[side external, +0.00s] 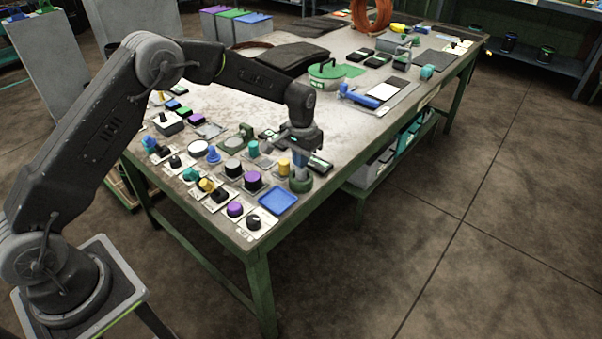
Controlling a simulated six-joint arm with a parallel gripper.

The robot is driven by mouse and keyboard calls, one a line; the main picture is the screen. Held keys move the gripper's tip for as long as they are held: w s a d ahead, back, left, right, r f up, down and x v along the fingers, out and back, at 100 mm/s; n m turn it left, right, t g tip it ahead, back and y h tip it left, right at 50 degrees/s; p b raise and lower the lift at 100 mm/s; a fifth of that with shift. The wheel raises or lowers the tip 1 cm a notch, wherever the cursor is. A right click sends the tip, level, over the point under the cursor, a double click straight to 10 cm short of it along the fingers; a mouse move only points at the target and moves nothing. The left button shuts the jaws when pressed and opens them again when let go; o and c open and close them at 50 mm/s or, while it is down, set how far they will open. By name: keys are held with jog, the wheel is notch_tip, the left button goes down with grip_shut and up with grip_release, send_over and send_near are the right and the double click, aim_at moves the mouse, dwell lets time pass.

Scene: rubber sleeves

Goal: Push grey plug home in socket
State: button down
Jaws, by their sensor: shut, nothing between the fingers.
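My gripper (300,160) points down over the near right part of the table, close to its right edge. Its fingers are shut with nothing between them. Directly below is a round dark green socket (301,186) on the table. A small grey piece, which looks like the grey plug (299,174), stands at the socket's middle, right under the fingertips. I cannot tell whether the fingertips touch it or how deep it sits. The gripper partly hides it from above.
A blue square tray (278,200) lies just left of the socket. A yellow cylinder (284,166), a purple-topped knob (252,181) and several other knobs crowd the left side. A green lidded pot (326,72) stands farther back. Bare tabletop (345,125) lies behind my gripper.

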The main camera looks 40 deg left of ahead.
jog(key=shift+f, duration=0.9)
jog(key=shift+r, duration=3.55)
jog(key=s+r+t, duration=0.3)
jog(key=s+r, duration=1)
jog(key=r, duration=0.3)
jog(key=s+r+t, duration=0.1)
jog(key=s+t, duration=0.1)
jog(key=s, duration=1.9)
jog(key=shift+a+r+t, duration=0.2)
jog(key=shift+r+t, duration=0.05)
jog(key=shift+t, duration=0.05)
